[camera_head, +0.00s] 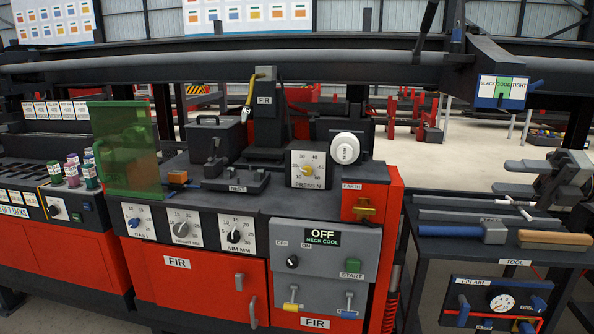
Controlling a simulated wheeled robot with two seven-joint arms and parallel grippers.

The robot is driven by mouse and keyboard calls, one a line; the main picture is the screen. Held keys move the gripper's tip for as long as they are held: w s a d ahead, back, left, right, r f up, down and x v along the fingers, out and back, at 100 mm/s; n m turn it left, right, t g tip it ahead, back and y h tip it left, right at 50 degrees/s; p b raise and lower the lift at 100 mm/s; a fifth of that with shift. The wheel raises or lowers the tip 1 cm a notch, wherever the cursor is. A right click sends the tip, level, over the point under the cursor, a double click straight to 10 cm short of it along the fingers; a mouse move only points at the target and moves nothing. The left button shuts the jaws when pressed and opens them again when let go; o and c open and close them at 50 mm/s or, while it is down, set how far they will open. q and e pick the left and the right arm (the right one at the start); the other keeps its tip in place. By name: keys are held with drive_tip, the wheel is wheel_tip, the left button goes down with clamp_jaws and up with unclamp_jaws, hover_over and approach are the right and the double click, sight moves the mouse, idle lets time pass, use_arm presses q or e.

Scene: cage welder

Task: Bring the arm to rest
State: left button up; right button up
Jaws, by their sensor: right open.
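My right gripper (505,177) is at the right edge of the head view, above the tool cart (440,252). Its two grey fingers point left and stand apart, with nothing between them. Part of my right arm runs out of the picture at the right. The gripper appears clear of the white cross-shaped tool and the other tools below it. My left gripper is not in view.
The red and grey welder bench (190,279) fills the middle, with dials, a green screen (126,150) and a control box (325,262) reading OFF. The cart holds a blue-handled tool (465,231) and a wood-handled brush (555,239). A dark beam crosses above.

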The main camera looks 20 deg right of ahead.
drive_tip(key=w+a+f+m+t, duration=0.1)
drive_tip(key=w+a+f+m, duration=0.25)
drive_tip(key=a+f, duration=0.35)
drive_tip(key=w+a+f+m+t, duration=0.1)
drive_tip(key=w+a+f+m, duration=0.1)
drive_tip(key=w+a+f, duration=0.35)
drive_tip(key=s+a+f+m+t+h, duration=0.25)
drive_tip(key=a+f+m+t, duration=0.25)
drive_tip(key=a+f+m, duration=0.7)
drive_tip(key=s+a+f+m+g+h, duration=0.2)
drive_tip(key=s+a+f+m+h, duration=0.3)
drive_tip(key=s+a+f+m, duration=0.2)
drive_tip(key=s+a+f+m+g+h, duration=0.3)
drive_tip(key=s+a+f+m+h, duration=0.2)
drive_tip(key=s, duration=0.7)
wheel_tip(320, 180, down, 2)
drive_tip(key=a+m, duration=0.2)
drive_tip(key=m, duration=0.1)
drive_tip(key=shift+s+m, duration=0.25)
drive_tip(key=shift+m, duration=0.1)
